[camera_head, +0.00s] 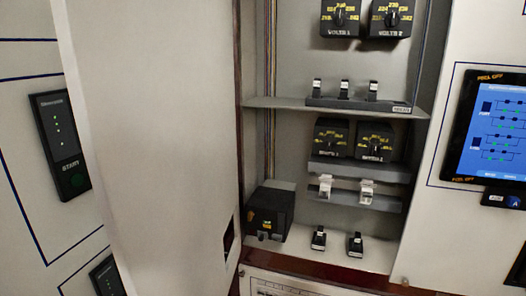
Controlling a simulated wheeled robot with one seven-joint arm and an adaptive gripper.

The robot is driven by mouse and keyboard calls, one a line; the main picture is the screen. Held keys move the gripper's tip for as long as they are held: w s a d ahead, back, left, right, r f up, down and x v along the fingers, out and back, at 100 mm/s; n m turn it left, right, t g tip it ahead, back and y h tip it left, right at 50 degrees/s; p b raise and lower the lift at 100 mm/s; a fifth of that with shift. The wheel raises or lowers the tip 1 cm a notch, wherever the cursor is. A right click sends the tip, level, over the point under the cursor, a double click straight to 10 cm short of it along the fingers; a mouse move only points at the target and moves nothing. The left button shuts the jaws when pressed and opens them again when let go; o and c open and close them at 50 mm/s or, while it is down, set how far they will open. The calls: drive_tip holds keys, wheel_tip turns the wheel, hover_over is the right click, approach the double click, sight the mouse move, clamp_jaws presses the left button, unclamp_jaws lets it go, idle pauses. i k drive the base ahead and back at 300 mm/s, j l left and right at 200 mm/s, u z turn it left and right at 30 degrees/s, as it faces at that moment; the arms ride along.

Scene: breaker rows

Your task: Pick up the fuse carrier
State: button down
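No single part is clearly marked as the fuse carrier in the head view. Two small white pieces, at left (325,186) and at right (366,191), stand on a grey rail in the lower bay of the open cabinet. Two small black pieces with pale tops, at left (319,239) and at right (355,244), are on the cabinet floor below. I cannot tell which of these is the fuse carrier. My gripper is not in view.
The open cabinet door (150,130) stands at the left. A shelf (285,104) divides the bays. A black box (270,212) sits at the lower left corner. Dials (332,138) are above the rail. A screen (495,125) is at the right.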

sight(320, 230)
drive_tip(key=i+l+u, duration=0.4)
drive_tip(key=i+l, duration=0.15)
drive_tip(key=i+l+u, duration=0.1)
drive_tip(key=i+l, duration=0.15)
drive_tip(key=l, duration=0.15)
drive_tip(key=i+l+u, duration=0.1)
drive_tip(key=i+l, duration=0.15)
drive_tip(key=l, duration=0.1)
